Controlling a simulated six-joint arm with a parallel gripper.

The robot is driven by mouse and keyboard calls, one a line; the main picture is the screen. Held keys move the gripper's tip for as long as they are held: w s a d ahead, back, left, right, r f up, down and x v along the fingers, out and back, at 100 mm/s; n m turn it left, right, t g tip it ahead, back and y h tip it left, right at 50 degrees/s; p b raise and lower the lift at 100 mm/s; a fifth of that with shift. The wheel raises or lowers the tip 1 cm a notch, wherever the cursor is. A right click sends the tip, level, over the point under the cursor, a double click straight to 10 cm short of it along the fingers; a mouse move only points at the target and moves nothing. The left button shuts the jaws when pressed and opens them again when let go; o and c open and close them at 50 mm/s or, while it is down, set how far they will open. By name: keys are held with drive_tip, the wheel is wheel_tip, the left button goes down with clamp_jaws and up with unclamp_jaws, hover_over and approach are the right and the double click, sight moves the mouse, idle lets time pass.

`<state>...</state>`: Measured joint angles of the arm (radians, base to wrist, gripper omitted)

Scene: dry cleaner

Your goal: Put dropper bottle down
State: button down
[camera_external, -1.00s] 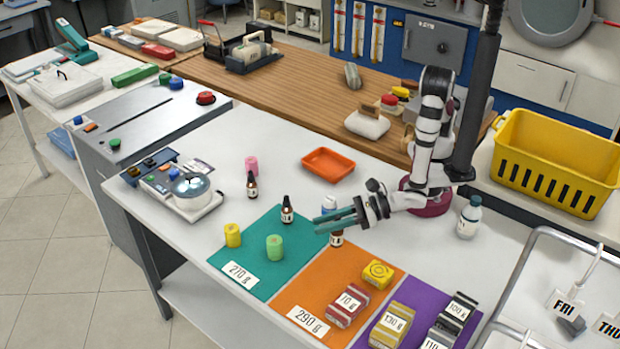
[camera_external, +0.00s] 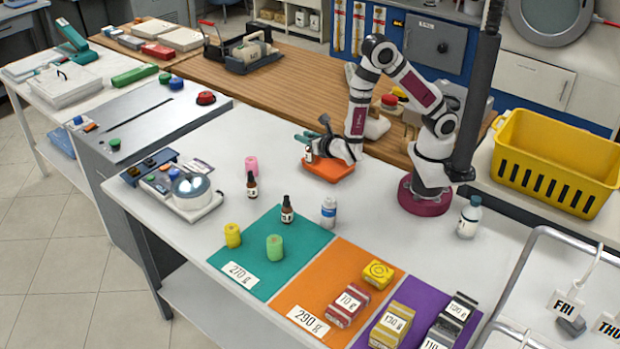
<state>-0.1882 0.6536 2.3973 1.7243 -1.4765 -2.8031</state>
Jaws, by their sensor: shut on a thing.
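My gripper (camera_external: 307,143) is over the left end of the orange tray (camera_external: 335,173). It is shut on a small brown dropper bottle (camera_external: 308,155) with a pale label, partly hidden by the fingers. The bottle looks upright at the tray's left side; I cannot tell whether it touches the tray floor. Another brown dropper bottle (camera_external: 287,212) stands on the teal mat (camera_external: 300,238), and one more brown dropper bottle (camera_external: 252,186) stands on the white table left of it.
A white bottle with a blue label (camera_external: 328,210) stands behind the mats, and a capped clear bottle (camera_external: 469,218) stands near my base. A pink cylinder (camera_external: 251,165) is left of the tray. The orange mat (camera_external: 305,293) and purple mat (camera_external: 418,294) hold labelled blocks. Table around the tray is mostly clear.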

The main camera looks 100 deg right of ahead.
drive_tip(key=s+d+m+g+h, duration=0.1)
drive_tip(key=s+d+m+g, duration=0.3)
drive_tip(key=d, duration=0.3)
hover_over(318, 164)
drive_tip(key=shift+n, duration=0.4)
wheel_tip(318, 164, down, 8)
drive_tip(key=shift+d+f, duration=0.15)
drive_tip(key=shift+f, duration=0.15)
drive_tip(key=c, duration=0.7)
unclamp_jaws()
